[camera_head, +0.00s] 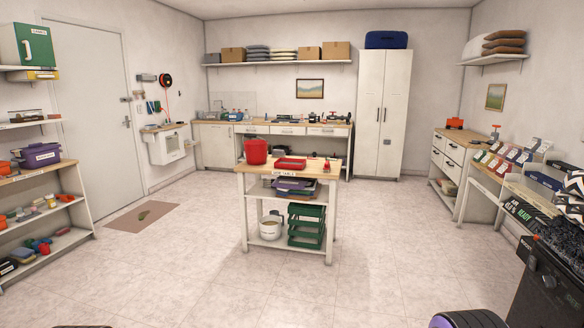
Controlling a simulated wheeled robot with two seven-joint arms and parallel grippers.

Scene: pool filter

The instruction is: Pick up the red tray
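The red tray (291,163) lies flat on the wooden top of the small work table (288,175) in the middle of the room. It looks shallow and empty from here. A red bucket (256,151) stands on the same top to its left. Small red items (327,166) sit to its right. I see neither of my grippers in the head view.
Under the top, a shelf holds stacked dark trays (295,186); lower down are a white bucket (270,227) and green crates (306,225). Open tiled floor (190,255) lies in front and on both sides.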

